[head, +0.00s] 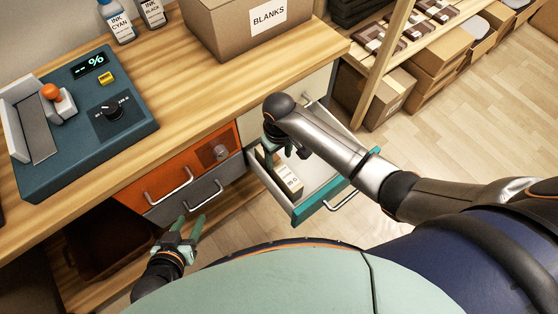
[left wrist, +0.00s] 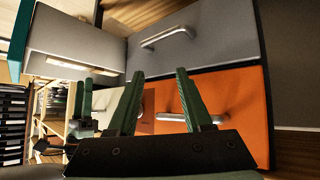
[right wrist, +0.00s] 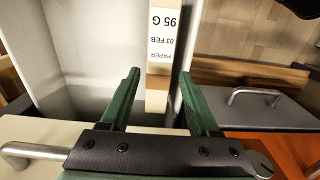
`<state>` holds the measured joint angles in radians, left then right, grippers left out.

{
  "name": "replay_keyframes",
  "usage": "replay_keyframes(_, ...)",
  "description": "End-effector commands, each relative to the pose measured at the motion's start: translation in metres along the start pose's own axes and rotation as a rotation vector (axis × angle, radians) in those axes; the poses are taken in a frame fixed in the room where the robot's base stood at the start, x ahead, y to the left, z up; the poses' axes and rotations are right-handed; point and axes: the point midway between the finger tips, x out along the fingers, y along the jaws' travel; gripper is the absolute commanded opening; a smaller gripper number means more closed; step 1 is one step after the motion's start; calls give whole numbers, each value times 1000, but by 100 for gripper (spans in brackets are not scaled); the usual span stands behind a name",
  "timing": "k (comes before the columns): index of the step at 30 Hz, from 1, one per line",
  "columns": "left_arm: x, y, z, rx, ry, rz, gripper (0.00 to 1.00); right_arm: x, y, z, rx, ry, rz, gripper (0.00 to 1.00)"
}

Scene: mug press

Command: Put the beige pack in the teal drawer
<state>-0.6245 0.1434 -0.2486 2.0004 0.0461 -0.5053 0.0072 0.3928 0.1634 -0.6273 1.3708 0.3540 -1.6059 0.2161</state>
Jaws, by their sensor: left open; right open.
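The teal drawer (head: 322,196) is pulled open under the counter, with a teal front and a pale inside. The beige pack (head: 290,187), a narrow box with a white label, lies inside it along the left wall. The pack (right wrist: 157,88) also shows in the right wrist view, its label reading 95 G, 03 FEB, PAPER. My right gripper (right wrist: 157,98) is open, its fingers apart on either side of the pack in that view. In the head view, the right arm partly hides the drawer. My left gripper (head: 189,229) is open and empty near the grey drawer.
The orange drawer (head: 190,163) and the grey drawer (head: 213,186) are shut, left of the teal one. The counter carries a dark blue press (head: 85,125), ink bottles (head: 118,22) and a BLANKS carton (head: 225,35). A shelf post (head: 383,75) stands right.

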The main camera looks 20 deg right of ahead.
Motion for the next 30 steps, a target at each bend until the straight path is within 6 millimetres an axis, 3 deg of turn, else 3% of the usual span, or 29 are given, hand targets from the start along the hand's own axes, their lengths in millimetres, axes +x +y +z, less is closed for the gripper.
replay_keyframes(1, -4, -2, -2, 0, -3, -6, 50, -16, 0, -1, 0, 3, -1, 62)
replay_keyframes(4, -6, -5, 0, -1, -6, -14, 50, -34, 0, 0, 0, 2, 0, 62)
replay_keyframes(11, -12, -10, 10, -10, -26, -28, 50, -56, 0, 0, 1, 1, -1, 62)
replay_keyframes(14, -12, -11, 11, -11, -28, -31, 50, -50, -6, 4, 1, 24, -20, 62)
replay_keyframes(22, -11, -10, 12, -13, -27, -30, 50, 0, -41, 34, 46, 305, -147, 62)
replay_keyframes(26, -11, -10, 11, -13, -27, -29, 50, 8, -44, 57, 86, 477, -157, 62)
replay_keyframes(30, -11, -9, 10, -13, -25, -27, 50, 4, -36, 86, 122, 640, -122, 62)
